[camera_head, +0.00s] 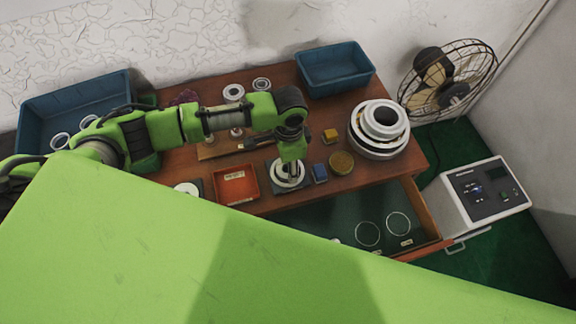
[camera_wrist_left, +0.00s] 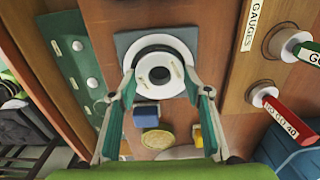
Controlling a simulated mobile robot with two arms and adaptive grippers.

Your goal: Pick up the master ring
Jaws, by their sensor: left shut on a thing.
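The master ring (camera_wrist_left: 160,51) is a pale ring with a dark band and a dark central hole. It lies flat on a grey square pad (camera_wrist_left: 125,43) near the table's front edge; the ring (camera_head: 289,181) shows in the head view under my left gripper (camera_head: 291,168), partly hidden by it. In the left wrist view the two fingers of my left gripper (camera_wrist_left: 160,88) stand either side of the ring and are shut on it. I cannot see a gap between ring and pad. My right gripper is not in view.
A blue block (camera_head: 320,173), a round tan piece (camera_head: 341,163) and a yellow block (camera_head: 331,135) stand to the right. A red tray (camera_head: 236,186) is to the left. Stacked white rings (camera_head: 380,128) stand farther right. An open drawer (camera_head: 432,218) holds thin rings. Blue bins (camera_head: 335,66) stand behind.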

